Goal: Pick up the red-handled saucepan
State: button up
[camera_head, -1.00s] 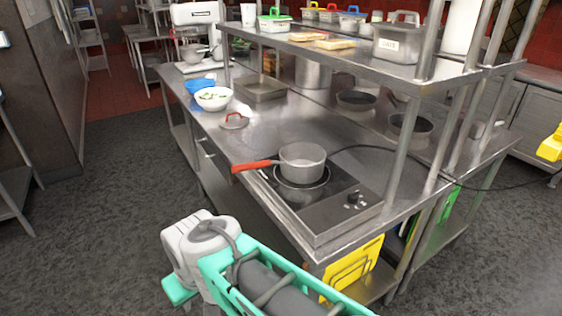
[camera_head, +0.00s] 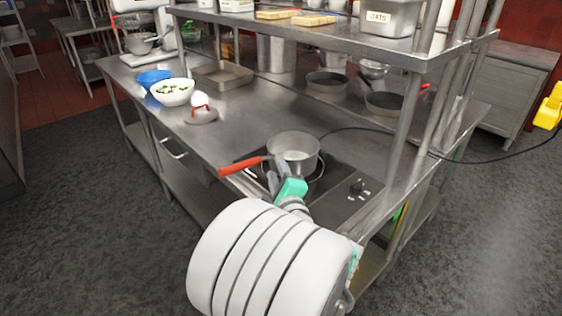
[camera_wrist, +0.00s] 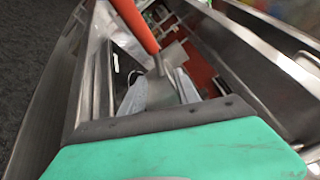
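The red-handled saucepan (camera_head: 292,150) sits upright on the black cooktop (camera_head: 340,188), its red handle (camera_head: 242,165) pointing left over the counter edge. In the wrist view the red handle (camera_wrist: 135,22) runs in from the top and its metal joint shows near the fingers. My gripper (camera_head: 275,172) is at the handle's pan end, close to the pan wall. Its two grey fingers look apart, on either side of the metal part of the handle in the wrist view (camera_wrist: 160,88). I cannot tell whether they touch it.
A lid with a red handle (camera_head: 201,115), a white bowl of greens (camera_head: 172,92) and a baking tray (camera_head: 222,73) stand behind on the counter. Dark pans (camera_head: 385,104) stand at the right back. Shelf posts (camera_head: 408,125) and a black cable (camera_head: 450,156) are right of the saucepan.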

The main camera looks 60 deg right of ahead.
aim_at(270, 159)
jog(key=p+x, duration=0.1)
jog(key=x, duration=0.4)
jog(key=shift+w+d+r+p, duration=0.1)
jog(key=shift+w+r+p, duration=0.1)
jog(key=shift+w+p, duration=0.25)
grip_shut()
jog(key=shift+f, duration=0.1)
